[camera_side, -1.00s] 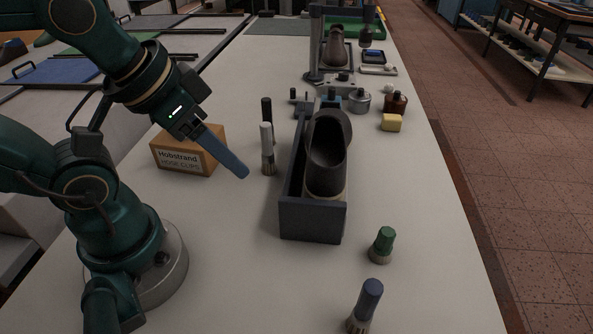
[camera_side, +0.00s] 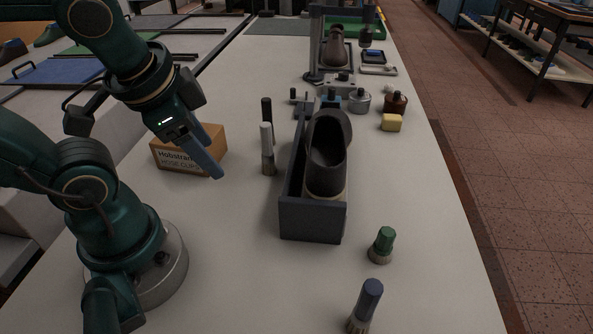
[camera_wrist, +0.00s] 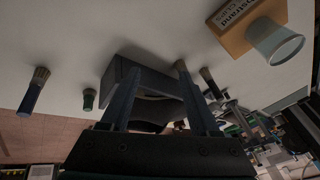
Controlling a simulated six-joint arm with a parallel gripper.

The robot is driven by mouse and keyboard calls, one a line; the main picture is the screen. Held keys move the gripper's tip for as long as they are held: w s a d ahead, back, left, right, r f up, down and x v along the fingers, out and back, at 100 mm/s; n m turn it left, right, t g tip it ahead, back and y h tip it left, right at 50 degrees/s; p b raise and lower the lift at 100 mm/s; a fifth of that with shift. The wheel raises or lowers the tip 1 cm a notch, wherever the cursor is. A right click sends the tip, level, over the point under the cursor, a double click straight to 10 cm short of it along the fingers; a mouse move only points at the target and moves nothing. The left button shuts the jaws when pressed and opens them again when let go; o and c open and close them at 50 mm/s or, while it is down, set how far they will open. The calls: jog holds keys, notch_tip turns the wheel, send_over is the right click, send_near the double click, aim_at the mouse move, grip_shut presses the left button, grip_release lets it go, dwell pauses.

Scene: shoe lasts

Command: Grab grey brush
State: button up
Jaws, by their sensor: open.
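The grey brush (camera_side: 267,142) stands upright on its bristles on the white table, left of the dark open box in the side view. A black-handled brush (camera_side: 266,105) stands just behind it. My gripper (camera_side: 216,174) is open and empty, left of the grey brush and apart from it, in front of the cardboard box. In the wrist view, the grey brush (camera_wrist: 181,67) shows beside the tip of the right finger, partly covered by it. My gripper's fingers (camera_wrist: 158,76) stand apart with the dark box beyond them.
The dark box (camera_side: 312,222) holds a shoe last (camera_side: 327,165). A cardboard box (camera_side: 212,140) sits by my gripper. Green (camera_side: 383,240) and blue (camera_side: 368,300) brushes stand at the front right. A translucent cup (camera_wrist: 277,42) shows in the wrist view. Table front centre is clear.

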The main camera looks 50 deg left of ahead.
jog(key=a+f+m+g+y, duration=0.1)
jog(key=a+m+g+y, duration=0.15)
jog(key=a+m, duration=0.2)
jog(key=m+t+y, duration=0.6)
jog(key=m+y, duration=0.1)
jog(key=m, duration=1)
send_near(267, 143)
jog(key=shift+g, duration=0.25)
jog(key=x, duration=1.1)
jog(key=shift+w, duration=0.15)
grip_shut()
